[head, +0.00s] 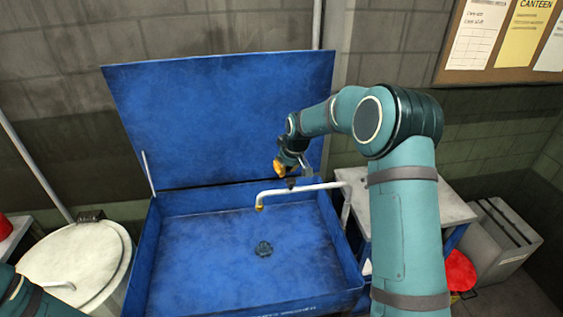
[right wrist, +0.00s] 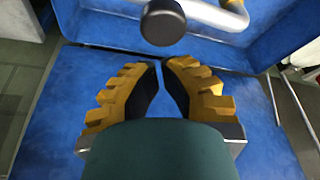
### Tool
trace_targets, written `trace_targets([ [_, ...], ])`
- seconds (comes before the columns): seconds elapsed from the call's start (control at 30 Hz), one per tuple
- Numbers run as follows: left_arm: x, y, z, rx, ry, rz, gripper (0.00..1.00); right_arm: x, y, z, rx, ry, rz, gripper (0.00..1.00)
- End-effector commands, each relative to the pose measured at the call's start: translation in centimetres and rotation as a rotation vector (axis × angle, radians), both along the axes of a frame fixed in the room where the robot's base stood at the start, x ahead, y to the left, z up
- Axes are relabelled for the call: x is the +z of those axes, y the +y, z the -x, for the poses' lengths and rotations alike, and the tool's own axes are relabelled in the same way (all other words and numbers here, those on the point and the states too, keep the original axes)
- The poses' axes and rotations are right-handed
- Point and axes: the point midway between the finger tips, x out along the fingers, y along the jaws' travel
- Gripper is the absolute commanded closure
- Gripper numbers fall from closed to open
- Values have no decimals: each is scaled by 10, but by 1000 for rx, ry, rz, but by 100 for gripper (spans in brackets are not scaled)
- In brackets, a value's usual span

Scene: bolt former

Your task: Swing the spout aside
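The spout (head: 310,188) is a white bent pipe with a yellow tip, reaching over the blue basin (head: 200,230) from its right side. A dark knob (head: 291,183) shows on the pipe. My right gripper (head: 281,168) hangs above and beside the pipe, close to the knob. In the right wrist view, its yellow and black fingers (right wrist: 161,68) have a narrow gap between them with nothing in it. The knob (right wrist: 163,22) stands just beyond the fingertips, with the pipe (right wrist: 205,12) behind it. My left gripper is out of view.
The basin's blue lid (head: 220,110) stands raised behind. A pale round drum (head: 75,262) stands left. A grey-topped table (head: 450,207) and a red round object (head: 460,270) are at the right.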

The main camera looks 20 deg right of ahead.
Motion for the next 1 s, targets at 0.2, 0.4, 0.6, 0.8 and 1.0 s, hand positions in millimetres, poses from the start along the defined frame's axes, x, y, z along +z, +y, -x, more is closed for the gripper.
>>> trace_targets([
  [0.2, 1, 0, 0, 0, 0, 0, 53, -1, -2, 8, 0, 0, 0, 100],
  [0.4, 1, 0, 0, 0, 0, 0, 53, -1, -2, 8, 0, 0, 0, 100],
  [0.6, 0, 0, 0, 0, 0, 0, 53, -1, -1, 9, 7, 0, -1, 100],
  [0.8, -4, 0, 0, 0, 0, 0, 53, -2, 1, 14, 48, 0, 0, 100],
  [1.0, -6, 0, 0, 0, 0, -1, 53, -1, 3, 17, 76, 0, 0, 100],
])
